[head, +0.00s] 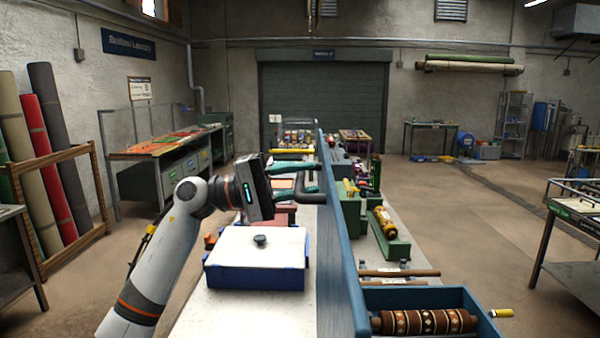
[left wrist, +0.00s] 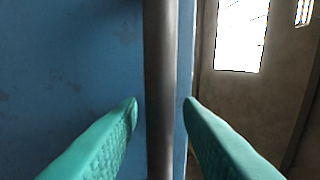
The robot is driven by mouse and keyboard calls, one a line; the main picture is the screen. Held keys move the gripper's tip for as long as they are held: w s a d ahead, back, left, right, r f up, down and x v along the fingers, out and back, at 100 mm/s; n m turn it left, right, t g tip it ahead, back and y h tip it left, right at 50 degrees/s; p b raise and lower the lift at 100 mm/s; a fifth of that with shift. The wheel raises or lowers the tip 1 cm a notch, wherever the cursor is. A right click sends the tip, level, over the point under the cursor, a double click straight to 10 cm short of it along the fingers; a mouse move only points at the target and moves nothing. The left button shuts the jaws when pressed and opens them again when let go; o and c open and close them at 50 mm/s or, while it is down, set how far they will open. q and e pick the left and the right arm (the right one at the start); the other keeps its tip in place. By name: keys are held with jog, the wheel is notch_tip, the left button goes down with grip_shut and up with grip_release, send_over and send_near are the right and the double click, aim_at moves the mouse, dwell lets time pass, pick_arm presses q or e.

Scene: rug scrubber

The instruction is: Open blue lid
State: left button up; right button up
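The blue lid (head: 340,235) stands upright as a long panel, seen nearly edge-on in the head view. Its face fills the left of the left wrist view (left wrist: 65,60). A dark grey bar handle (head: 315,198) sticks out from the lid's left face. My left gripper (head: 308,178) is at this handle with its teal fingers pointing right toward the lid. In the left wrist view, the fingers (left wrist: 161,102) are apart, one on each side of the upright handle bar (left wrist: 160,50), with narrow gaps showing. My right gripper is not in view.
A blue box with a white top and dark knob (head: 258,258) stands on the pale table (head: 205,315) below my left arm. Right of the lid are a blue tray with a patterned roll (head: 425,321) and green stands (head: 390,240). Open floor (head: 480,240) lies farther right.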

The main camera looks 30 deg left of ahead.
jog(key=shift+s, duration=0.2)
pick_arm(q)
jog(key=shift+c, duration=0.4)
grip_shut()
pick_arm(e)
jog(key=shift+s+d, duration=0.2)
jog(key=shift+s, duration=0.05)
pick_arm(q)
jog(key=shift+w+d, duration=0.1)
jog(key=w+d+y+b, duration=0.1)
jog(key=w+d, duration=0.2)
jog(key=d, duration=0.4)
jog(key=shift+w, duration=0.2)
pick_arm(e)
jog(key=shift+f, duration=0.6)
